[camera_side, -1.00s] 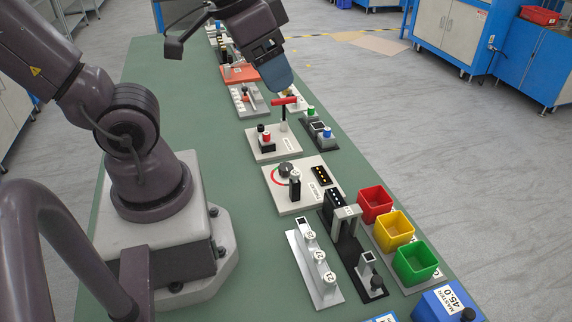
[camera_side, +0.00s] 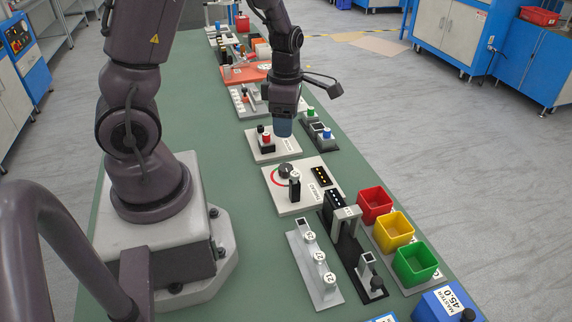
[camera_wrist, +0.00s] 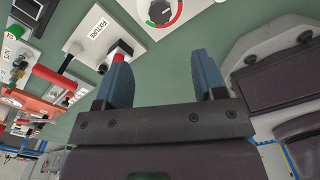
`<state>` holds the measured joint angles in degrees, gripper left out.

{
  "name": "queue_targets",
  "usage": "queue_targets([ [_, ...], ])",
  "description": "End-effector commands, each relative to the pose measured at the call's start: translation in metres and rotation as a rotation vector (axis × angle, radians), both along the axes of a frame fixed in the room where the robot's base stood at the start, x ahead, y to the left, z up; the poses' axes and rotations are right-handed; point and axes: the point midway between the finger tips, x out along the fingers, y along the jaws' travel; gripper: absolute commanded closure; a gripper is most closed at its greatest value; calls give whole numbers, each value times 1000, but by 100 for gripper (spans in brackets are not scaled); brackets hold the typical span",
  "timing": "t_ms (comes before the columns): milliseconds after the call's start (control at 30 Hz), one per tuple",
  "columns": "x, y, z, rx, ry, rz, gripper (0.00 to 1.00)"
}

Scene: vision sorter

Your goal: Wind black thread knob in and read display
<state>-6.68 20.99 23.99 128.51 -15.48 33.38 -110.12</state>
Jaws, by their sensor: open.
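The thread station is a white plate (camera_side: 312,200) with a round black knob (camera_side: 286,170) inside a red arc. A black post (camera_side: 295,190) and a dark display (camera_side: 321,176) with orange marks stand on it; the marks are too small to read. The knob also shows at the top of the wrist view (camera_wrist: 159,11), beyond the fingertips and apart from them. My gripper (camera_side: 284,133) points down over the fixture plate, behind the thread station in the side view. In the wrist view its blue fingers (camera_wrist: 163,72) are apart with nothing between them.
The fixture plate (camera_side: 262,152) carries a red-topped black block (camera_side: 266,141). Blue and green buttons stand right of my gripper.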

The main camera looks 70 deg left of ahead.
Motion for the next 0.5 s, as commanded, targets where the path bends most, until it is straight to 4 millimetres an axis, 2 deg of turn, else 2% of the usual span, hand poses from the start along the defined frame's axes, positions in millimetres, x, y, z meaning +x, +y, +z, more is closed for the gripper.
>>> queue_targets([
  [133,0,0,-3,2,-2,77,36],
  [233,0,0,-12,1,1,84,36],
  [367,-1,0,-35,-1,4,83,36],
  [500,-2,0,-66,-2,5,81,36],
])
